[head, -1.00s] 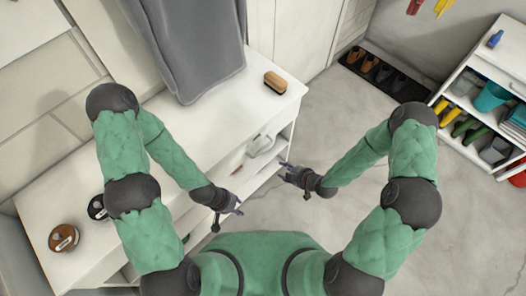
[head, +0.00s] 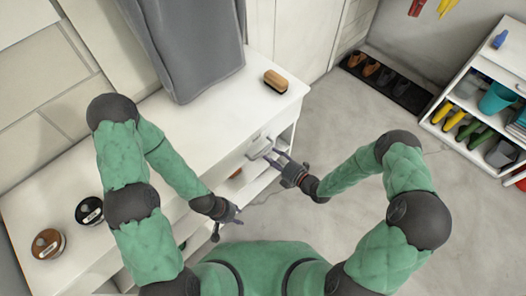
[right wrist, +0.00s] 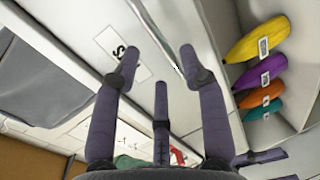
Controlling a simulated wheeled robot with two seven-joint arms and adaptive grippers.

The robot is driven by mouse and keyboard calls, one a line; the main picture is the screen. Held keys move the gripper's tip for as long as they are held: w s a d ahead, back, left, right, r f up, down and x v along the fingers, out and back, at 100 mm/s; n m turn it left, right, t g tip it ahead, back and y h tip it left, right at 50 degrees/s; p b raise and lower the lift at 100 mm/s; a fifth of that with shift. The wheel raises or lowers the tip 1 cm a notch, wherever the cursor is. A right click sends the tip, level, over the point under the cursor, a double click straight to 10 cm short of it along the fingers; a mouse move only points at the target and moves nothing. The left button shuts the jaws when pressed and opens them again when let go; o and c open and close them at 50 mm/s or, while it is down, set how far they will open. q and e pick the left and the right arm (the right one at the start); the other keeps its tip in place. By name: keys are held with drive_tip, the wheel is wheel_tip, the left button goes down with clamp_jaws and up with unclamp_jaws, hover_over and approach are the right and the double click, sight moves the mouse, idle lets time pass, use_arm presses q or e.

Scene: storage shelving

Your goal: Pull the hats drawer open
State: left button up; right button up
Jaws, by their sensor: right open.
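The white drawer front with a pale bar handle (head: 259,147) is on the front of the white bench, near its right end. It looks flush with the bench. In the right wrist view a white label (right wrist: 107,40) ending in "S" is partly hidden by a finger. My right gripper (head: 274,158) is open just in front of the handle, with its fingers pointing at it; I cannot tell if they touch. Its spread fingers (right wrist: 158,62) show in the right wrist view with nothing between them. My left gripper (head: 229,222) looks open and empty, lower and to the left, off the bench front.
A brush (head: 275,82) and two round tins (head: 47,244) lie on the bench top (head: 190,135). A grey garment (head: 195,50) hangs over it. Tagged coloured items (right wrist: 258,38) sit in an open compartment beside the drawer. The floor to the right is clear up to a shoe tray (head: 385,84) and shelf.

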sight(264, 151)
drive_tip(key=b+x, duration=0.1)
drive_tip(key=x, duration=0.5)
clamp_jaws()
